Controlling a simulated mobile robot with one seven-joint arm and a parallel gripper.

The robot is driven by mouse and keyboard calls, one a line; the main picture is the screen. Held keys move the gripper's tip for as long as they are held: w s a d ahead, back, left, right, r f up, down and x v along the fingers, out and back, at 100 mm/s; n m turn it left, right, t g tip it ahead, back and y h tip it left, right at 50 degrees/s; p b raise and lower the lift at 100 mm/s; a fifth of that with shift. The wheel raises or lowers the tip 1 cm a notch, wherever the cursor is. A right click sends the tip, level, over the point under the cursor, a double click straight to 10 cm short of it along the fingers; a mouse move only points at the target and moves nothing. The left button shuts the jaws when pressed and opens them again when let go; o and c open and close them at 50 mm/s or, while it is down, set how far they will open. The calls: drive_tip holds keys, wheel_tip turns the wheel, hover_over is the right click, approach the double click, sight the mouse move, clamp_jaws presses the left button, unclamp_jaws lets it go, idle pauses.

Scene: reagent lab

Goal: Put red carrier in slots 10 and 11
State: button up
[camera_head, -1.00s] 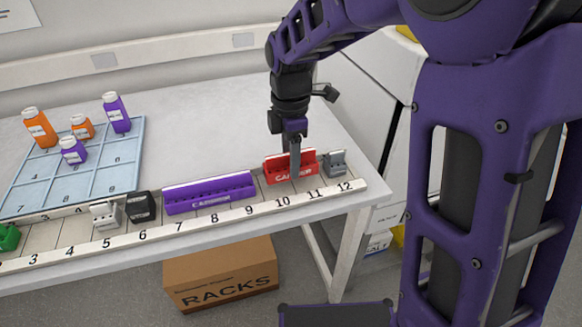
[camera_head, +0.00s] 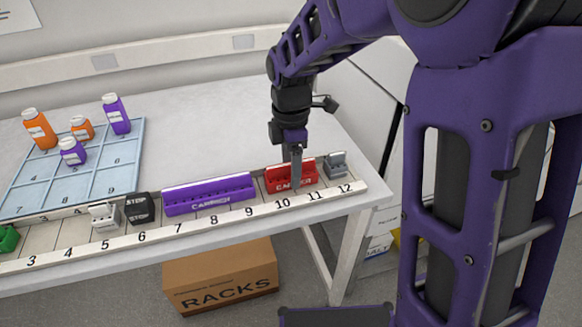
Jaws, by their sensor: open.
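The red carrier (camera_head: 279,179) sits on the numbered rail (camera_head: 263,211) at slots 10 and 11. It stands between the purple carrier and a small grey block. My gripper (camera_head: 296,178) points down at the red carrier and hides part of its front face and lettering. The jaws are open. I cannot tell from this view whether a finger touches the carrier.
The purple carrier (camera_head: 209,195) fills slots 7 to 9 on the left. The grey block (camera_head: 336,165) is at slot 12. A black stop block (camera_head: 140,208) and light grey block (camera_head: 104,217) stand further left. A blue tray (camera_head: 97,191) with bottles lies behind.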

wheel_tip(320, 180, up, 12)
drive_tip(key=p, duration=0.2)
idle(0.4)
